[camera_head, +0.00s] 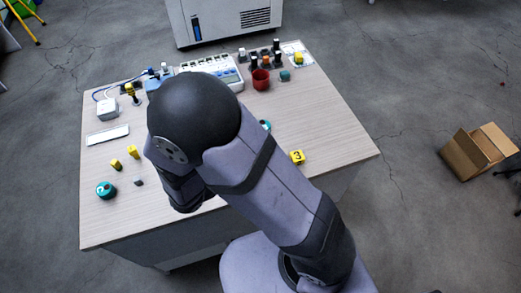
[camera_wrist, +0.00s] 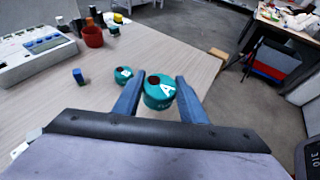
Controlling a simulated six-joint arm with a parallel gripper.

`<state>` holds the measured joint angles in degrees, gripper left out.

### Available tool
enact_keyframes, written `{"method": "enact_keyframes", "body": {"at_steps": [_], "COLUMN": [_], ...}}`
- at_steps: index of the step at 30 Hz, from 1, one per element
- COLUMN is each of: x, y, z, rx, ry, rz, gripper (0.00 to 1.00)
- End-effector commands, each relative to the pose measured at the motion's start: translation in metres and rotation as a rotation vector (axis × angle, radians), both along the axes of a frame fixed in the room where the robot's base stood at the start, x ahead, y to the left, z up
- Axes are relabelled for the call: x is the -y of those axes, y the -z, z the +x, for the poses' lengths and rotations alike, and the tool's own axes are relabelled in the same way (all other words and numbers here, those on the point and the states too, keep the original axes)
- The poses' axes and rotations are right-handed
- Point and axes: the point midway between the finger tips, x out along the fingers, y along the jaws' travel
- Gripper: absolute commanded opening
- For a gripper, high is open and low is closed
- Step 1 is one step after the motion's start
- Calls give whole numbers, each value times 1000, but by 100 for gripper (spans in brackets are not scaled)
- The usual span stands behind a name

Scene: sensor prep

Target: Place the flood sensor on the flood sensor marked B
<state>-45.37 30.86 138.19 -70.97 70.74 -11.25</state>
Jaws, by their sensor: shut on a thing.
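In the wrist view, my gripper (camera_wrist: 158,98) has its two blue fingers on either side of a round teal flood sensor with a white A (camera_wrist: 160,92), and is shut on it. A second teal sensor (camera_wrist: 123,75) stands on the table just beyond the left finger; its white letter is too small to read. A teal sensor (camera_head: 265,125) shows partly behind my arm in the head view. Another teal sensor (camera_head: 106,189) lies at the table's front left, its mark unclear. My gripper is hidden behind my arm in the head view.
A red cup (camera_head: 260,79), a white device (camera_head: 212,70) and several small blocks stand along the back. A yellow cube marked 3 (camera_head: 297,157) is near the right front. Yellow pieces (camera_head: 133,152) lie at left. The table's right part is mostly clear.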

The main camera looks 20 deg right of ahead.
Motion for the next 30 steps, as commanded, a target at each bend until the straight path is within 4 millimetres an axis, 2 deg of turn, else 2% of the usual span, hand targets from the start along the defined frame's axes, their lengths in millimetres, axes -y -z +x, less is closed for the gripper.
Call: {"method": "enact_keyframes", "body": {"at_steps": [5,8,15,18,20,25,30], "x": [5,15,63,81,90,101,83], "y": [-4,-10,-24,-30,-33,-35,-34], "z": [0,-1,-9,-5,3,50,98], "rx": [0,0,-1,1,1,3,4], "ry": [15,47,200,257,275,236,111], "rz": [-1,-1,-1,0,0,1,2], "gripper": [14,14,14,14,14,14,14]}}
